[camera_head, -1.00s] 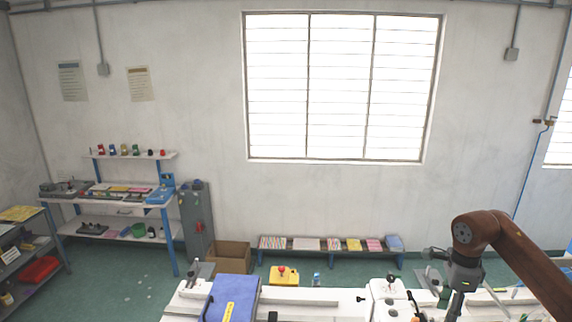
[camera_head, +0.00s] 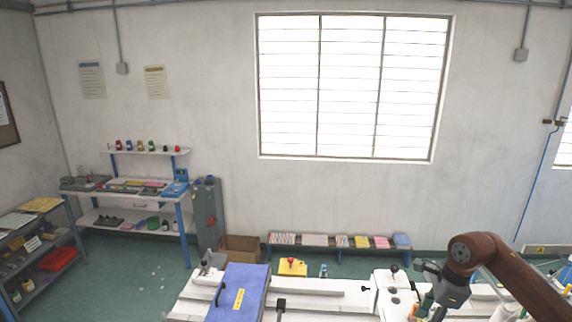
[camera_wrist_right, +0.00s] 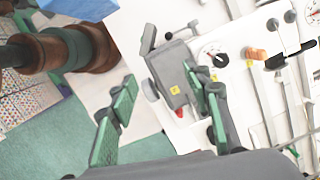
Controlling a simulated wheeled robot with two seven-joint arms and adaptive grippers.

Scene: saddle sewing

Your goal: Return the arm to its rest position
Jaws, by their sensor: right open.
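My right arm (camera_head: 510,275) comes in from the right side of the head view, brown with a dark wrist bent downward. My right gripper (camera_head: 428,308) hangs low over the right part of the white worktable (camera_head: 330,308). In the right wrist view my right gripper (camera_wrist_right: 160,92) has its two green-padded fingers spread, with nothing held between them. A grey device with yellow labels (camera_wrist_right: 172,75) shows beyond the gap between the fingers, on the white surface; the right finger overlaps part of it. My left gripper is not in view.
In the wrist view a dial (camera_wrist_right: 212,57) and an orange knob (camera_wrist_right: 255,54) lie right of the grey device. A low bench (camera_head: 338,248) and shelves (camera_head: 130,195) stand farther back.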

